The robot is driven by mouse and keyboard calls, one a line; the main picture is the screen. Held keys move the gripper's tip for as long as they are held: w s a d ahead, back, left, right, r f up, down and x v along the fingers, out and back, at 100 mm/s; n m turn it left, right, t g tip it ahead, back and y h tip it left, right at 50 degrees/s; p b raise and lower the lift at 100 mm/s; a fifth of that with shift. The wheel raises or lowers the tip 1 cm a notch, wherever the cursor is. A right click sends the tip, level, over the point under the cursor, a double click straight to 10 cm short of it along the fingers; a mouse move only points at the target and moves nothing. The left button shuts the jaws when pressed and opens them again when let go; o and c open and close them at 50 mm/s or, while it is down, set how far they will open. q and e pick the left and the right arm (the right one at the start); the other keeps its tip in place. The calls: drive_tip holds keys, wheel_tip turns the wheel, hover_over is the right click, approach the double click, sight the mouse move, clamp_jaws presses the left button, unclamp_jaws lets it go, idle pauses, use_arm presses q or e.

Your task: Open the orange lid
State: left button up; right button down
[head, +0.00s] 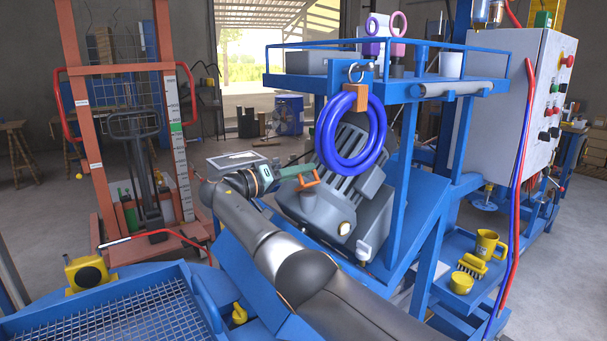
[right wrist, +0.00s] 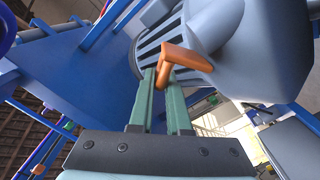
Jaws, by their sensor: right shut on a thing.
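The orange lid (head: 311,181) shows as a small bent orange piece on the side of the grey ribbed motor housing (head: 322,205) in the head view. In the right wrist view it is a bent orange bar (right wrist: 186,57) close to the grey housing (right wrist: 216,25). My right gripper (head: 298,174) has its green fingers (right wrist: 160,82) shut on the lower end of this orange piece, with the fingertips near the housing's ribs. The full shape of the lid cannot be made out. My left gripper is not in view.
A blue frame (head: 405,190) surrounds the housing, with a coiled blue hose (head: 326,140) hanging just above my gripper. A grey control cabinet (head: 508,110) stands at the right. A yellow mug (head: 488,244) sits on a low blue shelf. A blue mesh tray (head: 110,310) lies at lower left.

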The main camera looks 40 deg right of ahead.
drive_tip(key=shift+w, duration=0.1)
idle(0.5)
drive_tip(key=c, duration=0.9)
unclamp_jaws()
drive_tip(key=shift+w+a+b, duration=0.15)
drive_tip(key=shift+a+b, duration=0.2)
drive_tip(key=shift+a, duration=1.55)
drive_tip(key=shift+w+a+b, duration=0.15)
drive_tip(key=shift+a+b, duration=0.15)
drive_tip(key=shift+a, duration=1.55)
